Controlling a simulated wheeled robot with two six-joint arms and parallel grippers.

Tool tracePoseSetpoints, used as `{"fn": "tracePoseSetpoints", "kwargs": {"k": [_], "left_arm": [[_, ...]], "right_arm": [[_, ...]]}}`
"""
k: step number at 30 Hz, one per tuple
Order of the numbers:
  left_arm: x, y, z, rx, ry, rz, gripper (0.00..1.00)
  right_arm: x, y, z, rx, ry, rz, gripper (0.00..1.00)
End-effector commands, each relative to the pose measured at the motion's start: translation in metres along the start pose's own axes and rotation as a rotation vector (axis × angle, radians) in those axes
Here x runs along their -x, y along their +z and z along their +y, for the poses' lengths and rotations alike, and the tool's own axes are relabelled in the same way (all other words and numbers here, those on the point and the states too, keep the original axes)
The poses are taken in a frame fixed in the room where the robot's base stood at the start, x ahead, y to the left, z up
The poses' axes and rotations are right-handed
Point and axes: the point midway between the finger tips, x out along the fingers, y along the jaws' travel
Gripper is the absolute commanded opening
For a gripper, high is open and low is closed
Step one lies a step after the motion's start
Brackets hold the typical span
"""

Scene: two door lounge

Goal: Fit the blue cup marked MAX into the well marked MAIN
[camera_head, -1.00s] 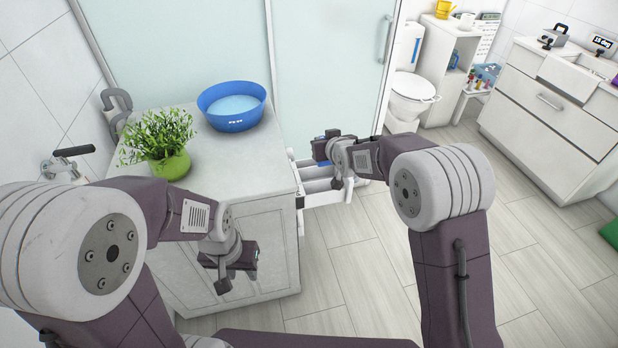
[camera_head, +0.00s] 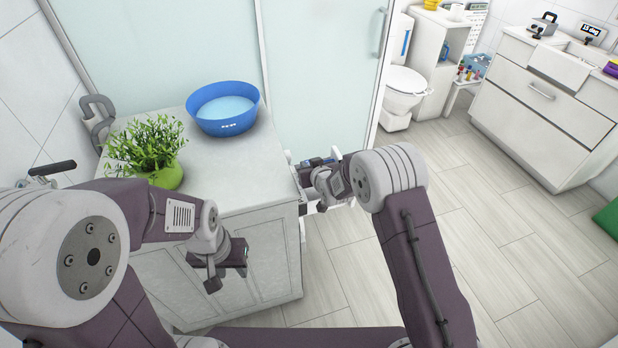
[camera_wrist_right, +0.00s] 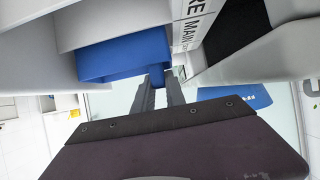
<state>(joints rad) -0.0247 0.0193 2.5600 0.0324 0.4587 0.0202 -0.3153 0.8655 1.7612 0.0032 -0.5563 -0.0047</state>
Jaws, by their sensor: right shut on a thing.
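The blue cup (camera_wrist_right: 125,58) shows in the right wrist view as a plain blue block against white walls; no MAX mark is readable. My right gripper (camera_wrist_right: 158,76) is shut, its fingertips at the blue cup's lower right corner. The printed word MAIN (camera_wrist_right: 192,28) shows on a white strip right of the cup. The well is largely hidden, and I cannot tell whether the cup is inside it. In the head view my right gripper (camera_head: 318,170) is beside the cabinet's right edge. My left gripper (camera_head: 226,265) hangs empty before the cabinet front; its jaw gap is unclear.
The white cabinet (camera_head: 225,180) carries a blue basin (camera_head: 224,122) and a green potted plant (camera_head: 165,176). A toilet (camera_head: 405,85) and a white drawer unit (camera_head: 540,95) stand behind to the right.

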Motion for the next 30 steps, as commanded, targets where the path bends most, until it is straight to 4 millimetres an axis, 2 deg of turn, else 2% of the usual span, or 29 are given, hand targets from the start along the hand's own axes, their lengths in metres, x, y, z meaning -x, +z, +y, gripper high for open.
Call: {"fn": "tracePoseSetpoints", "kwargs": {"k": [7, 14, 24, 25, 26, 30], "left_arm": [[-0.001, 0.0, 0.0, 0.0, 0.0, 0.0, 0.36], [-0.005, 0.001, 0.0, 0.0, 0.0, 0.0, 0.36], [-0.01, 0.001, 0.0, 0.0, 0.0, 0.0, 0.36], [-0.009, 0.001, 0.0, 0.0, 0.0, 0.0, 0.36], [-0.008, 0.001, 0.0, 0.0, 0.0, 0.0, 0.36], [-0.008, 0.001, 0.0, 0.0, 0.0, 0.0, 0.36]], "right_arm": [[-0.006, 0.009, 0.0, 0.0, 0.0, 0.001, 0.0], [-0.022, 0.041, 0.0, 0.0, 0.0, 0.001, 0.0], [-0.025, 0.044, 0.0, 0.0, 0.0, 0.002, 0.0], [-0.024, 0.043, 0.0, 0.0, 0.0, 0.002, 0.21], [-0.024, 0.043, 0.0, 0.0, 0.0, 0.002, 0.25], [-0.024, 0.043, 0.0, 0.0, 0.0, 0.002, 0.25]]}}
